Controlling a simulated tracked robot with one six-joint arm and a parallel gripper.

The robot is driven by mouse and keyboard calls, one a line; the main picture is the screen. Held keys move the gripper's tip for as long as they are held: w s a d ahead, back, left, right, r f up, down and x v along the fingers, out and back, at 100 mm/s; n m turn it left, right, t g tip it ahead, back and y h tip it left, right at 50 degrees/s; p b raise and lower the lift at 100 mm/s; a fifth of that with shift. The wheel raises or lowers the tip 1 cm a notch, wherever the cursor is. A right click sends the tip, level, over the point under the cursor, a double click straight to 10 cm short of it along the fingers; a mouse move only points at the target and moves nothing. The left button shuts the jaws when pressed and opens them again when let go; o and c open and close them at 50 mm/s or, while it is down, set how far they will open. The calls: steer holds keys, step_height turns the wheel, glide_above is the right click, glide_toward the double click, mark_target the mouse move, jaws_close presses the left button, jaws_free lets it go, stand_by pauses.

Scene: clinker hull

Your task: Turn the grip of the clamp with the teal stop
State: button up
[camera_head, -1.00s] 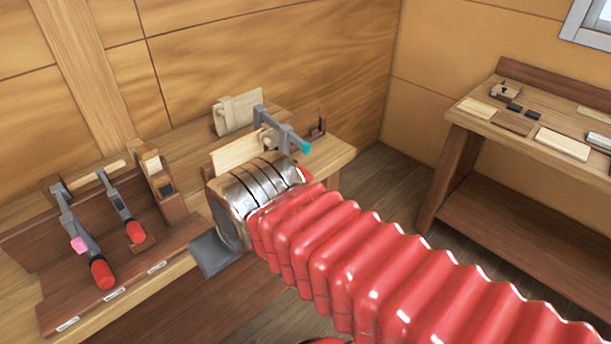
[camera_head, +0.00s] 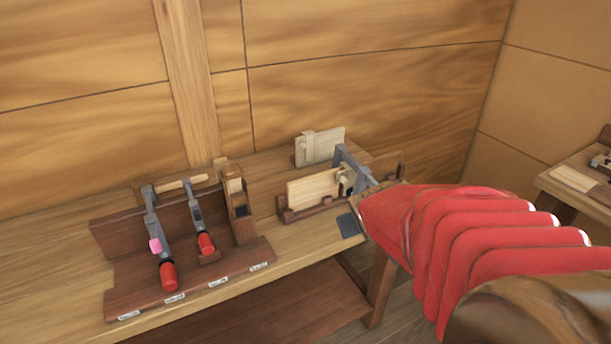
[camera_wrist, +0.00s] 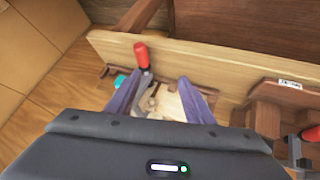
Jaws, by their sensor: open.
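The clamp with the teal stop is on the bench. In the head view its grey bar (camera_head: 352,163) shows beside a pale board, with its teal end and grip hidden behind my arm. In the wrist view its red grip (camera_wrist: 141,55) stands up near the bench edge, with the teal stop (camera_wrist: 121,83) to its left. My gripper (camera_wrist: 158,90) is open, its two fingers on either side of the clamp's grey lower part in the picture. The red grip shows beyond the fingertips; I see no clear contact. In the head view only a dark grey part of my gripper (camera_head: 348,225) shows.
A dark wooden rack (camera_head: 190,285) at left holds a clamp with a pink stop (camera_head: 155,246) and another red-gripped clamp (camera_head: 205,243). A pale board (camera_head: 314,189) stands in a holder. A second bench (camera_head: 560,195) is at right, with floor between.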

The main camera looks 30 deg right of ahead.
steer(key=d+f+n+t+y, duration=0.1)
steer(key=d+f+t, duration=0.3)
steer(key=d+f, duration=1.25)
steer(key=s+a+r+n+t+y, duration=0.1)
steer(key=s+a+r+t+y, duration=0.2)
steer(key=t, duration=0.4)
steer(key=shift+s+y, duration=0.7)
steer(key=shift+s, duration=0.1)
steer(key=shift+w, duration=0.15)
steer(key=w, duration=1.3)
steer(key=shift+w+a, duration=0.2)
steer(key=shift+w, duration=0.1)
steer(key=shift+c, duration=0.2)
